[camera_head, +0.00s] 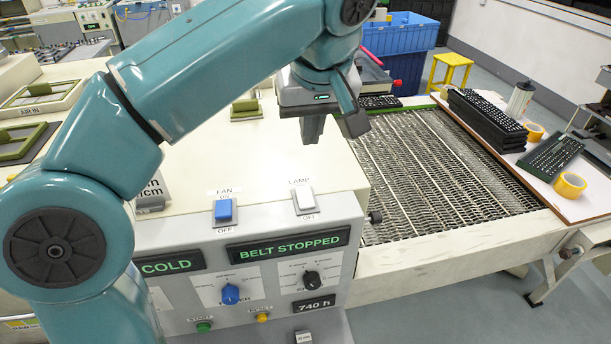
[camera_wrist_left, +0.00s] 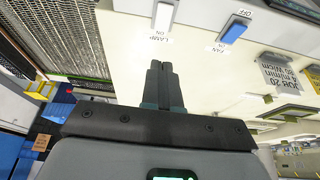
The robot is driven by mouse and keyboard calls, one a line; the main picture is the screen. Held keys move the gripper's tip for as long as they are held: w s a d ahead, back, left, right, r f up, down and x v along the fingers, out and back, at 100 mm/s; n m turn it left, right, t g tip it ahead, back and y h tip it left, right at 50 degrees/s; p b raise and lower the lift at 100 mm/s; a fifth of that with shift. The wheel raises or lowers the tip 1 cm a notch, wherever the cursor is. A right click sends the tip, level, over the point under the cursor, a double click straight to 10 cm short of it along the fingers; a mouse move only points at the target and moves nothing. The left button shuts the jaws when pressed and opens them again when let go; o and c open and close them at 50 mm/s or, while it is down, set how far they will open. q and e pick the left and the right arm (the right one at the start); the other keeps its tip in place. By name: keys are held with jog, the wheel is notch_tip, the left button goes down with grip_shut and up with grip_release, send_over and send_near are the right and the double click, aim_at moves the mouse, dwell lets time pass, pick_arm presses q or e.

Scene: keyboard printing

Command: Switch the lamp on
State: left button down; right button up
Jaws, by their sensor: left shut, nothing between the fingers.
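The lamp switch (camera_head: 304,199) is a white rocker on the sloped front of the machine's control panel, with LAMP above it and OFF below. It also shows at the top of the left wrist view (camera_wrist_left: 163,15), near its LAMP ON label. I cannot tell which way it is tipped. My left gripper (camera_head: 313,138) is shut and empty, pointing down above the panel top, behind the lamp switch and apart from it. In the left wrist view its closed fingers (camera_wrist_left: 161,68) point toward the switch. My right gripper is not in view.
A blue fan switch (camera_head: 224,211) sits left of the lamp switch. Displays read COLD and BELT STOPPED (camera_head: 288,245); knobs lie below. A mesh conveyor belt (camera_head: 440,170) runs at right, beside a board with stacked keyboards (camera_head: 487,120) and tape rolls (camera_head: 570,185).

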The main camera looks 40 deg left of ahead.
pick_arm(q)
jog(key=shift+s, duration=0.1)
send_near(304, 188)
jog(key=x, duration=0.5)
jog(key=shift+a+b, duration=0.35)
jog(key=shift+f, duration=0.75)
jog(key=shift+w+f, duration=0.1)
jog(key=shift+w, duration=0.2)
jog(key=shift+a+f+b, duration=0.15)
jog(key=shift+f+b, duration=0.2)
jog(key=shift+b, duration=0.05)
jog(key=shift+r, duration=0.25)
jog(key=shift+f, duration=0.1)
jog(key=shift+s, duration=0.1)
